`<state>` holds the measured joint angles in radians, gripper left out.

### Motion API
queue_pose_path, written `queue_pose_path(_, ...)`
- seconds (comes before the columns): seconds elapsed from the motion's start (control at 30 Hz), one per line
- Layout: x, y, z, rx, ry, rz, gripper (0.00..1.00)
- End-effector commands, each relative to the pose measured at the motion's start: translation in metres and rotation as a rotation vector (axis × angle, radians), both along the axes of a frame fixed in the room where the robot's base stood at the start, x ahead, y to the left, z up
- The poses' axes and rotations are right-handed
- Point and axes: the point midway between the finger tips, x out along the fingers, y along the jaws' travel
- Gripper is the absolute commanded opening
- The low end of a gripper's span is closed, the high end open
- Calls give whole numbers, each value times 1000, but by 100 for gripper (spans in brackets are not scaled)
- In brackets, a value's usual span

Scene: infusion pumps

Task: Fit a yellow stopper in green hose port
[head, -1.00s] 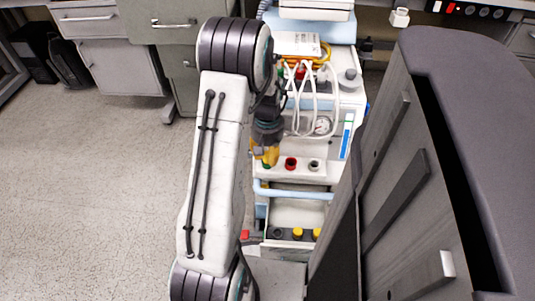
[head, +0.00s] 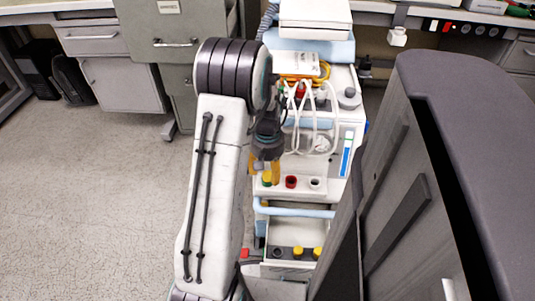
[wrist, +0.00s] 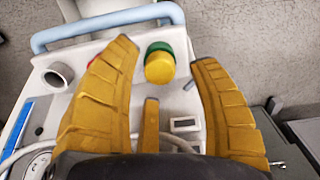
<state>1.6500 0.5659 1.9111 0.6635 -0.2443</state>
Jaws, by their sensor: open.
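A yellow stopper (wrist: 159,68) sits in the green hose port (wrist: 160,47) on the pump cart's white ledge; only part of the green rim shows. In the head view the stopper (head: 267,176) is just below my fingers. My gripper (wrist: 165,54) is open, its yellow fingers spread to either side of the stopper with gaps and not touching it. In the head view my gripper (head: 264,169) is above the left port. How deep the stopper sits cannot be told.
A red port (head: 291,182) and a white port (head: 315,183) stand right of the green one. A pale blue handle (head: 300,211) runs below them. A dark grey cabinet (head: 400,190) is close on the right.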

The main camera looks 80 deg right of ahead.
Motion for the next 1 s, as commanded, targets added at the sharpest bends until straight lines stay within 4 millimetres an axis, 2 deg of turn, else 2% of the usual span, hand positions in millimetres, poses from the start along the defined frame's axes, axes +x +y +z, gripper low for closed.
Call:
queue_pose_path(0.3, 0, -1, 56, -5, 0, 0, 55)
queue_pose_path(0.5, 0, -1, 83, -3, 0, 0, 55)
queue_pose_path(0.7, 0, 0, 99, -1, 0, 0, 55)
queue_pose_path(0.93, 0, 0, 103, 0, 0, 0, 55)
queue_pose_path(1.0, 7, 2, 110, -4, 0, 16, 55)
